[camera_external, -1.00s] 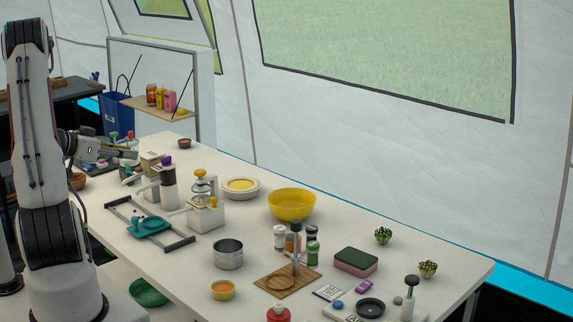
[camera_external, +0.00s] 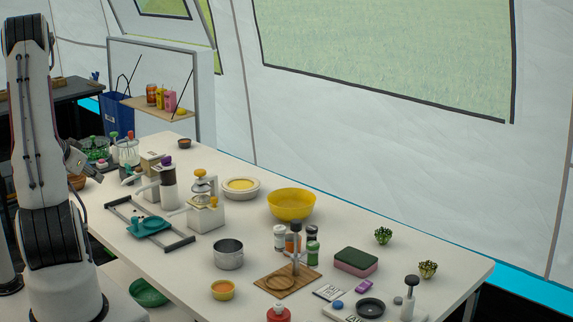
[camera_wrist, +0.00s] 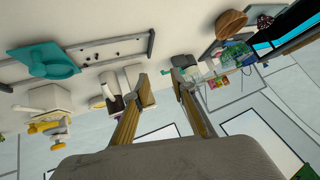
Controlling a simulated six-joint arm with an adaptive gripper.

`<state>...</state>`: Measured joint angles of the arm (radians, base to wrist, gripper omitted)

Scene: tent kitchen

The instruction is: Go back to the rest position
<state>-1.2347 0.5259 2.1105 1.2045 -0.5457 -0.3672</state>
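My gripper (camera_wrist: 157,84) shows in the wrist view with its two fingers apart and nothing between them. In the external view my gripper (camera_external: 80,162) shows only in part, beside my upright arm at the table's left end. It is above the table level and seems to touch nothing. Part of it is hidden behind my arm.
The white table (camera_external: 225,283) carries a teal dish (camera_external: 150,226) on a rack, a yellow bowl (camera_external: 291,205), a metal pot (camera_external: 228,254) and a sponge (camera_external: 355,262). A green basket (camera_external: 95,148) and a glass jar (camera_external: 129,152) stand at its far left end.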

